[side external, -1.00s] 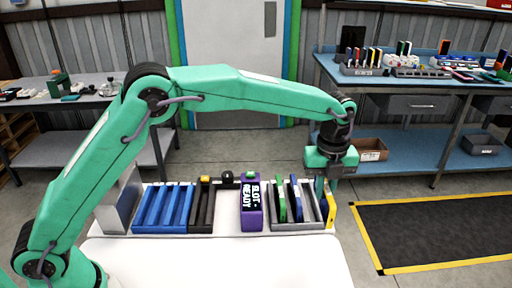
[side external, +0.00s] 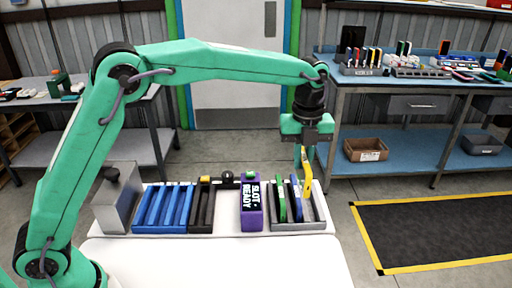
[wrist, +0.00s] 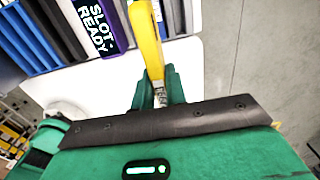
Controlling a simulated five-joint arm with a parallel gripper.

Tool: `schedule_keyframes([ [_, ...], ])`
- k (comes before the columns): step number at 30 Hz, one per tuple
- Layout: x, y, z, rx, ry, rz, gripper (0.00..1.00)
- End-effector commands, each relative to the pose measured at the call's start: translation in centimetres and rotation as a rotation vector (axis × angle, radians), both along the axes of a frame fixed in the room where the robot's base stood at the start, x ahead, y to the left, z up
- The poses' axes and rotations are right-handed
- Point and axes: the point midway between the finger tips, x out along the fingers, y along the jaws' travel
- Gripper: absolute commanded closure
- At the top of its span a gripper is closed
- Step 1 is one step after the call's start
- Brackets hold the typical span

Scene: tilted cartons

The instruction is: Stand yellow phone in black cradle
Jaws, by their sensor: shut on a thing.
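The yellow phone (side external: 307,182) is held up above the right end of the grey rack, slightly tilted. It also shows in the wrist view (wrist: 149,42), pointing away from my fingers. My gripper (side external: 305,150) is shut on one end of it; the wrist view shows the green fingers (wrist: 160,92) on both sides. The black cradle (side external: 202,212) stands on the white table to the left, between the blue rack and the purple box. It has a yellow mark at its far end and looks empty. Its slots show at the upper left of the wrist view (wrist: 62,28).
The purple box (side external: 251,215) reads "SLOT READY" and stands between cradle and grey rack (side external: 298,226). The grey rack holds a green phone (side external: 282,203) and a blue one (side external: 296,198).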

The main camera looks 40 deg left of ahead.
Motion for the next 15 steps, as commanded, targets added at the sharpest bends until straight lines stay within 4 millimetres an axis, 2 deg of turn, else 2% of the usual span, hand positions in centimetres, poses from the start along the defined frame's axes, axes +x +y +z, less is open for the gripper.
schedule_keyframes([
  [8,-2.1,8.4,0.6,0.000,-0.001,0.008,1.00],
  [15,-5.7,15.3,0.5,0.000,-0.001,0.007,1.00],
])
